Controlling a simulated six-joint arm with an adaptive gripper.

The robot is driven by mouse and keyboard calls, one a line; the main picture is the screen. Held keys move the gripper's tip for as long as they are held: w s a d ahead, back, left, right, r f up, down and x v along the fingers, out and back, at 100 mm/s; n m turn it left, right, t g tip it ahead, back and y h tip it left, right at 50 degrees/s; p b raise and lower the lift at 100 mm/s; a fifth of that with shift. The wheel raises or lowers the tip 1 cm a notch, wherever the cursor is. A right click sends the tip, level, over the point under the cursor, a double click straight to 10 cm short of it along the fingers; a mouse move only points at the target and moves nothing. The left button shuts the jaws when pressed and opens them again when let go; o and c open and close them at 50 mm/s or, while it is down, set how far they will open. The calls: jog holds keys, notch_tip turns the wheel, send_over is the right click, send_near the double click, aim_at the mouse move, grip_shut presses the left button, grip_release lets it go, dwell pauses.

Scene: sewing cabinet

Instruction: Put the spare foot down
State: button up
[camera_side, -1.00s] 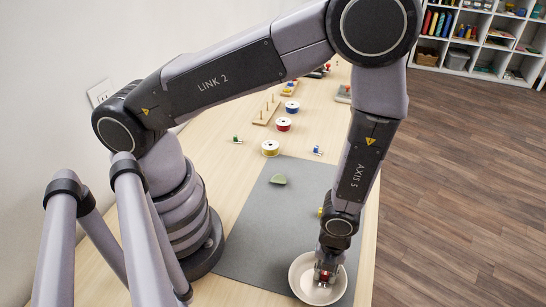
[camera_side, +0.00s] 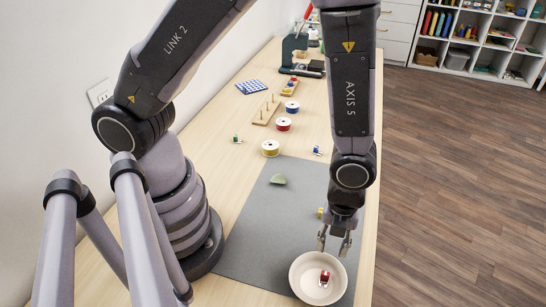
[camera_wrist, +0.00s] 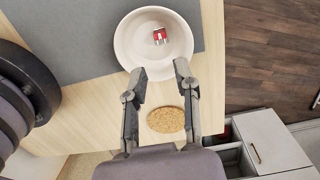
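A small red and silver presser foot (camera_side: 325,276) lies in a white bowl (camera_side: 301,274) at the near end of the table. In the wrist view the foot (camera_wrist: 160,36) lies on the floor of the bowl (camera_wrist: 128,45), right of its middle. My gripper (camera_side: 333,247) is above the bowl's far side with its fingers apart and nothing between them. In the wrist view my gripper (camera_wrist: 158,72) shows both fingertips apart, with the foot beyond them and not touching.
Thread spools (camera_side: 270,147), small feet and a peg rack (camera_side: 265,112) stand farther back. A cork disc (camera_wrist: 166,119) lies beside the bowl.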

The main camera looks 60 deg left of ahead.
jog(key=w+a+r+n+t+h, duration=0.1)
jog(key=a+r+n, duration=0.5)
jog(key=r, duration=0.4)
jog(key=w+a+r+n+t, duration=0.1)
jog(key=a+r+n, duration=0.45)
jog(key=r, duration=0.35)
jog(key=s+a+r+n+t+y, duration=0.1)
jog(key=s+a+r+n+t, duration=0.2)
jog(key=s+a+r+n, duration=0.7)
jog(key=s+n, duration=0.1)
jog(key=n, duration=0.4)
jog(key=shift+a+r+t, duration=0.2)
jog(key=shift+a+t, duration=0.1)
jog(key=shift+a, duration=0.1)
jog(key=shift+n, duration=0.25)
jog(key=o, duration=0.4)
